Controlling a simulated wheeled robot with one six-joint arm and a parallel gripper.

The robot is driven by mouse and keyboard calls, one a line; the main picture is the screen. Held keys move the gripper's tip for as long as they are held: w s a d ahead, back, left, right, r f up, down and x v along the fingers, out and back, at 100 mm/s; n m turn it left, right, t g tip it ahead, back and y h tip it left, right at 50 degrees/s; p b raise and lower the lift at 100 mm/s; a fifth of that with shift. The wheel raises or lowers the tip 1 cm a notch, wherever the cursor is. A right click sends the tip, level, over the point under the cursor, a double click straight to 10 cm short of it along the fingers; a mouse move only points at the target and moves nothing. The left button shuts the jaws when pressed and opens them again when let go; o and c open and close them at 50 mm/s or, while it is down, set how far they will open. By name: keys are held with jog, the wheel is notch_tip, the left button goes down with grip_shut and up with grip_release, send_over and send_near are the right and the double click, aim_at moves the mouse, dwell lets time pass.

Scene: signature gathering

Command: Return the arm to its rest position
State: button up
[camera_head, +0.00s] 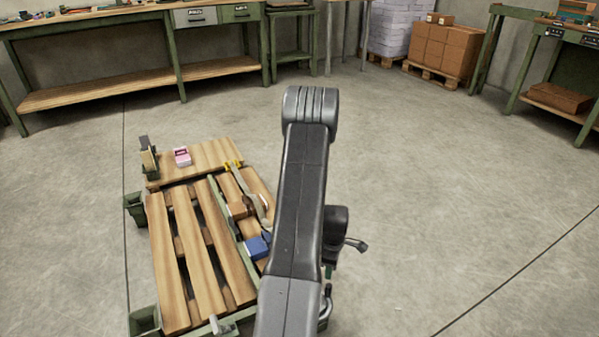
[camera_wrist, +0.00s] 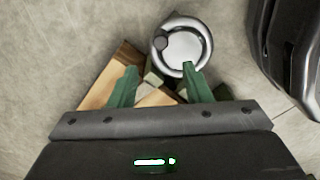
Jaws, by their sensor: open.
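My gripper (camera_wrist: 157,76) shows in the wrist view with its two green fingers apart and nothing clearly held between them. Behind and below the fingers are a wooden board corner (camera_wrist: 101,92) and a silver round part (camera_wrist: 183,62) with a dark knob; I cannot tell how far below they are. In the head view my arm (camera_head: 305,190) stretches up the middle of the picture, to the right of a low wooden-slatted platform (camera_head: 195,250). The gripper's fingers cannot be made out in the head view.
On the platform are a pink box (camera_head: 182,156), a blue block (camera_head: 258,247) and green corner brackets (camera_head: 143,320). A workbench (camera_head: 100,97) stands along the back left. Stacked cartons (camera_head: 447,50) stand at the back right, near another bench (camera_head: 560,105). Floor right of my arm is clear.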

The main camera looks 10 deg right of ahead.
aim_at(329, 285)
notch_tip(329, 285, down, 13)
jog(key=b, duration=0.4)
jog(key=shift+r, duration=0.2)
